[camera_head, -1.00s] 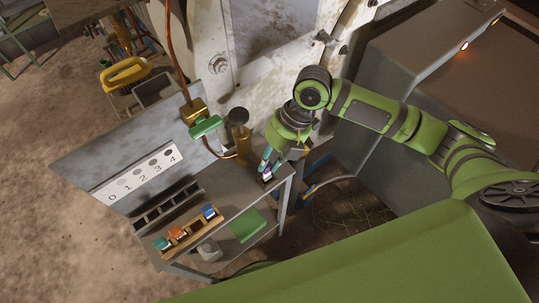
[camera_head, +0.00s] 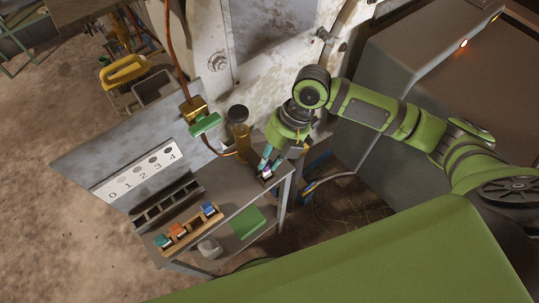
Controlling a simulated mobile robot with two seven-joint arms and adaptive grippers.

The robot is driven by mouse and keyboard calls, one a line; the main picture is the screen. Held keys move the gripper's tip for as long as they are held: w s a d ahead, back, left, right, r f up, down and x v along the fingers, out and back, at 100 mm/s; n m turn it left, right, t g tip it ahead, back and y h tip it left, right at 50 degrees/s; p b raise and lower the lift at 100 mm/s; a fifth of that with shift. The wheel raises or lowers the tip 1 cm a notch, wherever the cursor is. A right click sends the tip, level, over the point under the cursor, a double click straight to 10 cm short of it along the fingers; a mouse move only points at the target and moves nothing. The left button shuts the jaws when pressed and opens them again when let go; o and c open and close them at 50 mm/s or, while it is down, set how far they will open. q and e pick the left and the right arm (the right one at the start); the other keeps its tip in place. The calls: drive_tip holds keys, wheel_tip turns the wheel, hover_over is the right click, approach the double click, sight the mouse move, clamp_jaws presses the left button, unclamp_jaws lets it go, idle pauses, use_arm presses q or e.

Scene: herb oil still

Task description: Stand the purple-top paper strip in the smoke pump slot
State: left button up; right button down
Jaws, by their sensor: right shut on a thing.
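My right gripper (camera_head: 269,162) is at the right end of the small metal bench, its teal fingertips pointing down. It is shut on a small purple and white piece (camera_head: 266,174), which looks like the purple-top paper strip. Most of the strip is hidden by the fingers, and I cannot tell whether it touches the bench top. The brass device with a dark round knob (camera_head: 238,114), probably the smoke pump, stands just left of the gripper. Its slot cannot be made out. My left gripper is not in view.
A wooden rack (camera_head: 192,233) holds teal, orange and blue-topped pieces at the bench front. A dark compartment tray (camera_head: 165,205) lies behind it. A board numbered 0 to 4 (camera_head: 139,174) stands at the back. A green valve handle (camera_head: 205,125) hangs above.

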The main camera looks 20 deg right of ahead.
drive_tip(key=shift+f+b, duration=0.5)
drive_tip(key=shift+f, duration=0.45)
drive_tip(key=c, duration=1.1)
unclamp_jaws()
drive_tip(key=shift+o, duration=0.2)
drive_tip(key=shift+r, duration=0.1)
drive_tip(key=v, duration=1.1)
drive_tip(key=shift+d+r, duration=0.15)
drive_tip(key=shift+r, duration=0.25)
drive_tip(key=shift+w, duration=0.1)
